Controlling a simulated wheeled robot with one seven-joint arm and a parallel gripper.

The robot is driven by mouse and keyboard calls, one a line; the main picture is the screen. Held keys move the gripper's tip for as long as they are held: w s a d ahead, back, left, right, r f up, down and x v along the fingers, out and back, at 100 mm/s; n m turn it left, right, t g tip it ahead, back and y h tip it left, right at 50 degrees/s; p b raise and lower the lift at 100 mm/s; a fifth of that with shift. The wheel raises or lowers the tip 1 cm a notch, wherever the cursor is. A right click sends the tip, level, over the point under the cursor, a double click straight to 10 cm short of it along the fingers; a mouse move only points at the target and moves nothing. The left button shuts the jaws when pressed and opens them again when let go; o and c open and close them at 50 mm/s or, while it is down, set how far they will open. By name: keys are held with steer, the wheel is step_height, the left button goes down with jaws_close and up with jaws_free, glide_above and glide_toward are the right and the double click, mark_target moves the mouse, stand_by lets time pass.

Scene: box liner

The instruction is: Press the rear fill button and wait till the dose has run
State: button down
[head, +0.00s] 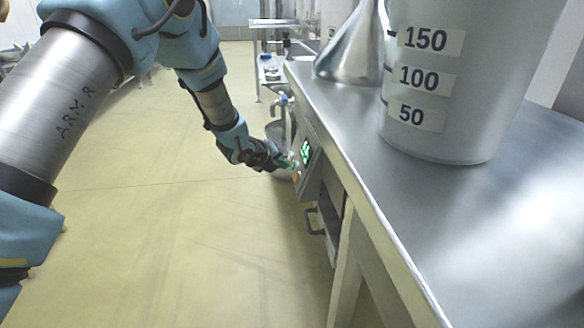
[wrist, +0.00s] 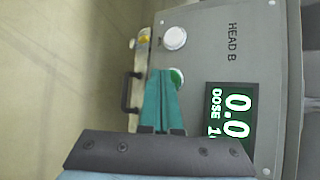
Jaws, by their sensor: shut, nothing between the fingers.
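A grey control panel (wrist: 215,55) marked HEAD B fills much of the wrist view, turned sideways. It has a white round button (wrist: 174,38), a green round button (wrist: 177,77) and a lit display (wrist: 230,115) reading 0.0 above a partly cut-off DOSE line. My gripper (wrist: 161,74) is shut and empty. Its teal fingertips overlap the green button's edge in the wrist view; I cannot tell whether they touch it. In the head view my gripper (head: 288,164) is at the panel's face, beside its green display (head: 305,152). No label shows which button is the rear one.
A steel bench (head: 480,215) runs along the right, bearing a graduated bucket (head: 450,130) and a metal funnel (head: 352,52). A drawer handle (head: 313,222) sticks out below the panel. More steel equipment stands behind.

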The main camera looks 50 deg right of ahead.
steer(key=shift+s+d+f+b, duration=0.15)
steer(key=shift+s+d+b, duration=0.15)
stand_by(1.3)
steer(key=shift+w+a+r, duration=0.3)
steer(key=shift+w+a, duration=0.25)
steer(key=shift+a, duration=0.05)
steer(key=shift+w+a+r+p, duration=0.3)
steer(key=shift+w+a, duration=0.2)
steer(key=shift+a, duration=0.1)
steer(key=shift+w+a+r+p, duration=0.25)
steer(key=shift+w+a+p, duration=0.15)
steer(key=shift+a, duration=0.2)
steer(key=shift+w+a+r+p, duration=0.25)
steer(key=shift+w+a, duration=0.3)
steer(key=shift+a, duration=0.05)
steer(key=w+a+r+p, duration=0.6)
steer(key=a+r+p, duration=0.1)
steer(key=r, duration=0.3)
steer(key=shift+w+a+p, duration=0.2)
steer(key=shift+a+p, duration=0.2)
steer(key=shift+p, duration=0.25)
